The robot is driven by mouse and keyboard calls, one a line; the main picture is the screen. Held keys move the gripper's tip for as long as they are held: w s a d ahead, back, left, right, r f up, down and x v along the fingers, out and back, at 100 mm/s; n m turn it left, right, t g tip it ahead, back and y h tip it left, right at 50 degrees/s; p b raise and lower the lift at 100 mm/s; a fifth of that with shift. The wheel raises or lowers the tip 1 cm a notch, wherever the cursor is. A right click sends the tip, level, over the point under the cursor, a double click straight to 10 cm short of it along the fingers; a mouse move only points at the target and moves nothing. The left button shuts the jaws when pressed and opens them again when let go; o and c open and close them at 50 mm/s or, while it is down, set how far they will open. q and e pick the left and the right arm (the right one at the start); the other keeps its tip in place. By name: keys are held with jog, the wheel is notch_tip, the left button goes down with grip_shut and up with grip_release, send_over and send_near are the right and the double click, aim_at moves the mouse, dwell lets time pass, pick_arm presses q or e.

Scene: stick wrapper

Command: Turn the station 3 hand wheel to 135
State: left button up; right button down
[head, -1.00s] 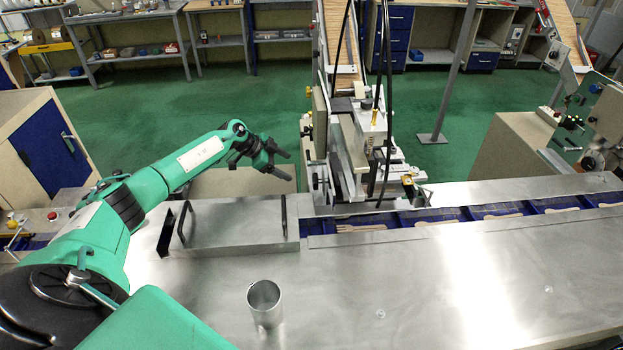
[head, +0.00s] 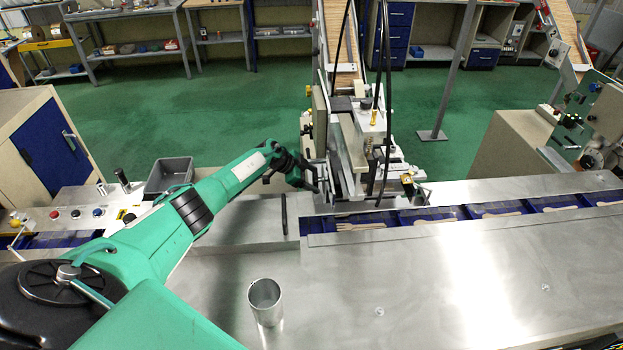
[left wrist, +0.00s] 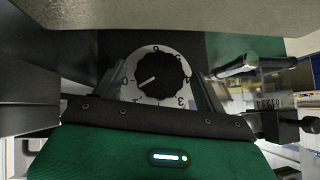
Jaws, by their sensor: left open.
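My left gripper (head: 312,178) is open, close beside the left side of the feeder machine (head: 345,150) in the head view. In the left wrist view a black round knob (left wrist: 162,76) with a pointer sits on a pale numbered dial, between the dark fingers. A silver cylindrical handle (left wrist: 243,64) shows to its right, near a small counter (left wrist: 277,102) whose digits look upside down and are too small to read surely. I cannot tell which is the station 3 hand wheel, nor whether a finger touches it. My right gripper is not in view.
A metal cup (head: 265,301) stands on the steel deck (head: 400,290). A blue conveyor channel (head: 420,215) with wooden sticks runs right. A grey bin (head: 168,176) and button panel (head: 85,212) lie left.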

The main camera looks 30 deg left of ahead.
pick_arm(q)
jog(key=shift+c, duration=0.2)
jog(key=c, duration=0.9)
pick_arm(e)
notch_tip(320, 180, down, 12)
jog(key=b, duration=1.2)
pick_arm(q)
jog(key=shift+w+a+n+g+h+b, duration=0.15)
jog(key=shift+n+g+h+b, duration=0.7)
jog(key=shift+g+b, duration=0.4)
jog(key=shift+w+a+n+g+h+b, duration=0.15)
jog(key=shift+n+g+h+b, duration=0.65)
jog(key=shift+b, duration=0.6)
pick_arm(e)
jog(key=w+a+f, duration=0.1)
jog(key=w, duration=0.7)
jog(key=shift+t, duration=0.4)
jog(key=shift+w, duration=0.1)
pick_arm(q)
jog(key=o, duration=0.9)
jog(key=shift+o, duration=0.2)
